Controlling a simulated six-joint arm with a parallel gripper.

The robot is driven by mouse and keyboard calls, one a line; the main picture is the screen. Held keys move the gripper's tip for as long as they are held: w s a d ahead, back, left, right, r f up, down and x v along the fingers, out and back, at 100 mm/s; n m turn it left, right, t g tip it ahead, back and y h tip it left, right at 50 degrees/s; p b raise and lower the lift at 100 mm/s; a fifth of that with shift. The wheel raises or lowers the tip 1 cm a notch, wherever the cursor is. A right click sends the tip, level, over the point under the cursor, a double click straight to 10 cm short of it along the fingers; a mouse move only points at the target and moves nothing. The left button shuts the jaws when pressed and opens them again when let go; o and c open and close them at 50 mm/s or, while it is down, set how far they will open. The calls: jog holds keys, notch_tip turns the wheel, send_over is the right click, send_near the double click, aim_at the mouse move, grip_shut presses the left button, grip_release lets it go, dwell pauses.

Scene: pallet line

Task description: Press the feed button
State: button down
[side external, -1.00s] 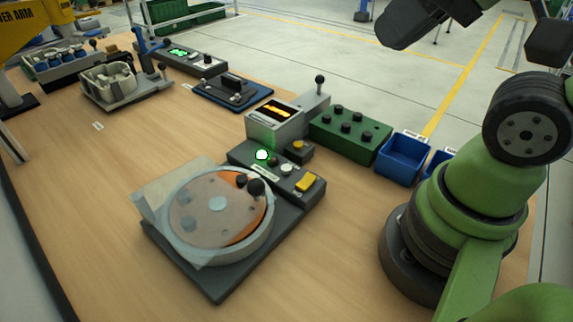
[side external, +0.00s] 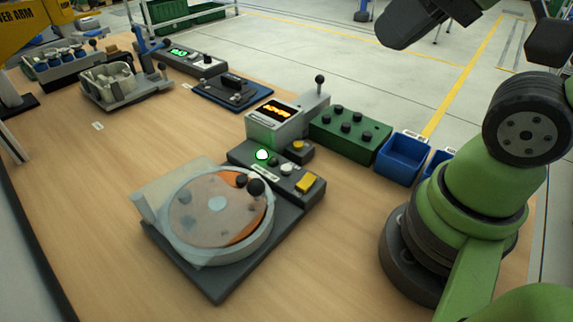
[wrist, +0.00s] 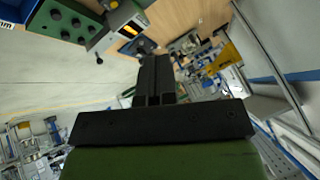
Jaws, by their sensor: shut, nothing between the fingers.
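A round feeder bowl (side external: 222,250) with a clear cover stands on a dark base. The labels are too small to read, so I cannot tell which is the feed button. My gripper (wrist: 154,62) shows in the wrist view, its dark fingers shut together and empty. It is apart from the feeder.
Behind the strip stands a grey box with an orange display (side external: 277,111) and a lever. A green box with black knobs (side external: 349,134) and a blue bin (side external: 403,158) are to its right. A blue plate fixture (side external: 232,90) lies behind.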

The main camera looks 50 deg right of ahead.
dwell(0.7)
jog(key=m+g+y, duration=0.3)
jog(key=m+y, duration=0.3)
jog(key=m, duration=2.2)
send_over(286, 165)
notch_tip(286, 165, down, 16)
jog(key=r, duration=0.1)
jog(key=shift+f, duration=0.2)
jog(key=shift+f, duration=4.4)
jog(key=shift+f, duration=0.2)
jog(key=shift+f, duration=0.25)
